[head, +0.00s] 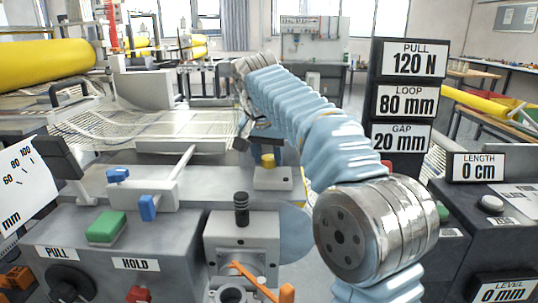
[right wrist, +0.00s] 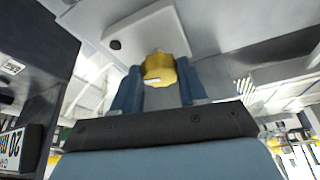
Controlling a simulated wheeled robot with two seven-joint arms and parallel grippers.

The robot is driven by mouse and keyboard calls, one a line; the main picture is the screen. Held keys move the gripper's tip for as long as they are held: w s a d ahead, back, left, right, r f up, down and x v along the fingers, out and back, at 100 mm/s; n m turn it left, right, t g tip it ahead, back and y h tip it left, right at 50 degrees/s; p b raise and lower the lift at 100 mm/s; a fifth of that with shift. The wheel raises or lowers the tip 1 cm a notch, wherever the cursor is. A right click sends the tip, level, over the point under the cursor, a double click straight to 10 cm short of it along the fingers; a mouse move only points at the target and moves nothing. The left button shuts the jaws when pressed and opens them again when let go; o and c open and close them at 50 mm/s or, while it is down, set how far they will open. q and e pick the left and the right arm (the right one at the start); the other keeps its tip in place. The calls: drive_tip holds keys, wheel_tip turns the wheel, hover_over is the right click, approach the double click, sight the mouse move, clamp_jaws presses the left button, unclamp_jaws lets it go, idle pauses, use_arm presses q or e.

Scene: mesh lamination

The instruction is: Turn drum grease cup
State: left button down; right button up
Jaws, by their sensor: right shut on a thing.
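The grease cup is a small yellow knob (head: 268,160) on a pale grey block (head: 272,179) in the middle of the head view. My right arm reaches over from the lower right, and its gripper (head: 272,153) is at the cup, partly hidden by the arm. In the right wrist view the yellow cup (right wrist: 160,69) sits between the two blue fingers of my right gripper (right wrist: 158,80), which is shut on it. A small pale mark shows on the cup's near side. My left gripper is not in view.
A black-topped knob (head: 241,208) and an orange-handled lever (head: 262,283) stand in front of the cup. A control box with a green button (head: 107,228) is at left. A sign post (head: 404,100) reads PULL 120 N, LOOP 80 mm, GAP 20 mm. White mesh (head: 150,132) lies behind.

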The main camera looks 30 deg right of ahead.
drive_tip(key=m, duration=0.2)
drive_tip(key=m+g, duration=0.1)
drive_tip(key=m, duration=0.1)
drive_tip(key=m+h, duration=0.1)
drive_tip(key=shift+w+a+m+g, duration=0.1)
drive_tip(key=shift+w+m+g, duration=0.15)
drive_tip(key=shift+m+g, duration=0.15)
idle(0.3)
drive_tip(key=o, duration=1.1)
drive_tip(key=shift+c, duration=0.2)
drive_tip(key=shift+r, duration=0.1)
